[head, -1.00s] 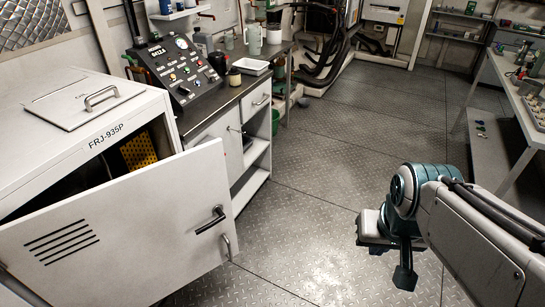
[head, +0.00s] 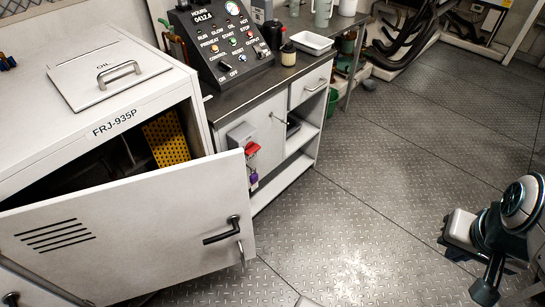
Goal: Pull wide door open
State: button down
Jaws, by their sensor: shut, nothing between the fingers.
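The wide white door (head: 130,232) of the cabinet marked FRJ-935P (head: 105,75) stands partly open at the left of the head view. It has vent slots and a black lever handle (head: 221,231) near its right edge. Through the gap above it I see the dark inside and a yellow perforated panel (head: 166,139). My gripper (head: 484,291) is at the lower right, over the floor and well apart from the door. It is shut and empty, and its fingertips are near the picture's lower edge.
A workbench (head: 262,90) with a control panel (head: 224,40) stands beyond the cabinet. A red-and-grey switch box (head: 244,141) is on its side behind the door edge. The metal plate floor (head: 370,200) between door and arm is clear.

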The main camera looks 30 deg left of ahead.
aim_at(107, 244)
jog(key=u, duration=0.65)
jog(key=i, duration=0.8)
jog(key=u, duration=0.85)
